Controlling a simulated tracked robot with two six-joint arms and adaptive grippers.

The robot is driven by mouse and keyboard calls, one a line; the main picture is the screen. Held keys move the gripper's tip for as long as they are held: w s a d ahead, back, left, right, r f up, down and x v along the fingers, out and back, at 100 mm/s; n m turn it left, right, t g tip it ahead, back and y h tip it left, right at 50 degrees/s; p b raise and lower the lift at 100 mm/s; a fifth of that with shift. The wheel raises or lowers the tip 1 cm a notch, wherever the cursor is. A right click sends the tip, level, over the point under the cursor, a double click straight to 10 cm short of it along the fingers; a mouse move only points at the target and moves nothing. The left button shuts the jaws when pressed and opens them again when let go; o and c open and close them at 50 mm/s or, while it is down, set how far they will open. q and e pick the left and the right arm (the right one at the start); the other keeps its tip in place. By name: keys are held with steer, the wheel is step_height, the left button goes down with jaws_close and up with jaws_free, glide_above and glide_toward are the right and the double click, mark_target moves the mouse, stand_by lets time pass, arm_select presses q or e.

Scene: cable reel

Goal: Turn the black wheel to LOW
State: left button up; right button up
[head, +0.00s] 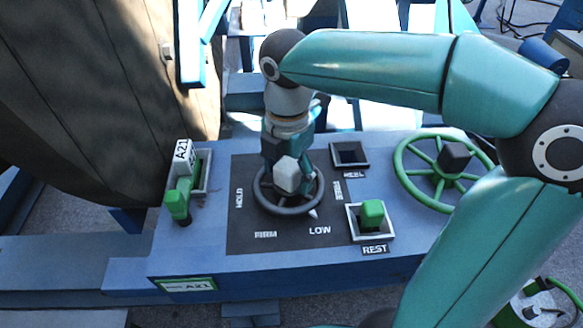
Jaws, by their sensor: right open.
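The black wheel (283,210) lies on a dark panel on the blue console. A pale block (287,174) stands at its hub. Its white pointer (313,214) is at the lower right of the rim, just above the LOW label (319,230) and slightly left of its middle. My right gripper (287,160) comes down from above onto the hub area, with its fingers open around or just behind the pale block. I cannot tell whether they touch it. The gripper hides the far part of the wheel. My left gripper is not in view.
Other labels, HOLD (239,198) and FIRM (266,235), sit around the wheel. A green wheel (399,181) is at the right. A green block (372,213) sits in the REST socket, beside an empty socket (349,146). A green lever (178,203) and a large reel (80,110) are left.

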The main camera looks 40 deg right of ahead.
step_height(320, 180, up, 12)
steer(key=shift+f, duration=0.15)
stand_by(0.5)
steer(key=shift+s, duration=0.1)
stand_by(0.3)
